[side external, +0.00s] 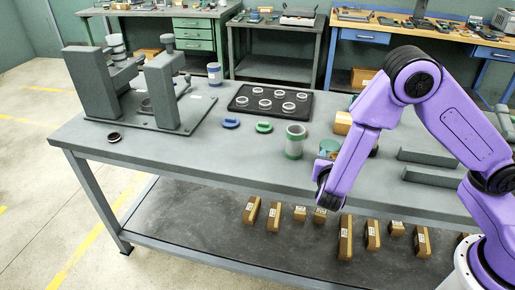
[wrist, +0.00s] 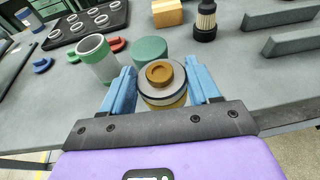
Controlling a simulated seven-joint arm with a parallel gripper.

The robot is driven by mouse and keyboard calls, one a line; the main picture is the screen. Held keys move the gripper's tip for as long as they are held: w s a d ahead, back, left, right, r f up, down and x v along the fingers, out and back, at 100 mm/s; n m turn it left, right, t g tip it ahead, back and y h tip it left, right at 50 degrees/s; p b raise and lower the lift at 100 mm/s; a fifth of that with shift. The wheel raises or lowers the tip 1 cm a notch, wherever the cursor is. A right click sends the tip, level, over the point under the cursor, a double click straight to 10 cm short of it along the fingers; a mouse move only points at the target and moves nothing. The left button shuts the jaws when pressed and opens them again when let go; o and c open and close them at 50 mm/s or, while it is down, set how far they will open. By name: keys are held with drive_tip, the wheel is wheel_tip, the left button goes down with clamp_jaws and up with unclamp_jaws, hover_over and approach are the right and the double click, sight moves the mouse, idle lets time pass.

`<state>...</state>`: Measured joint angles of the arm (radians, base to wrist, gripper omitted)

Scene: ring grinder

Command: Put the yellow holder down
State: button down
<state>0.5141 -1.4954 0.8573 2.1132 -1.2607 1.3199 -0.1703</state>
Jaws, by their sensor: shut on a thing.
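In the wrist view my gripper (wrist: 161,82) has its two blue fingers on either side of a round stacked piece with a brown-gold knob, a grey band and a yellowish lower part. I take this to be the yellow holder (wrist: 163,74), held between the fingers. Its underside is hidden by the hand, so I cannot tell whether it touches the table. In the side external view my gripper (side external: 325,186) is low by the table's front edge; its fingers and the holder are not clearly seen there.
A green round container (wrist: 150,50) stands just beyond the holder. A green-and-white cup (side external: 295,141) is to its left. A black tray of rings (side external: 270,90), a blue piece (side external: 230,123) and a green piece (side external: 264,127) lie farther back. Grey rails (side external: 440,160) are at right.

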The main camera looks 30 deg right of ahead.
drive_tip(key=w+a+r+n+t+y, duration=0.1)
drive_tip(key=w+a+n+t+y, duration=0.2)
drive_tip(key=w, duration=0.6)
drive_tip(key=w+a+r+n+y, duration=0.1)
drive_tip(key=w+a+n+y, duration=0.1)
drive_tip(key=w+n+y, duration=0.5)
drive_tip(key=w+a+r+n+t+y, duration=0.1)
drive_tip(key=w+a+t+y, duration=0.15)
drive_tip(key=w, duration=0.85)
drive_tip(key=shift+g, duration=0.35)
drive_tip(key=shift+s+a+f, duration=0.1)
drive_tip(key=shift+f, duration=2.25)
drive_tip(key=shift+s+f, duration=0.1)
drive_tip(key=shift+f, duration=2.25)
drive_tip(key=shift+f, duration=0.15)
drive_tip(key=c, duration=0.5)
unclamp_jaws()
drive_tip(key=shift+f, duration=0.15)
drive_tip(key=shift+c, duration=0.2)
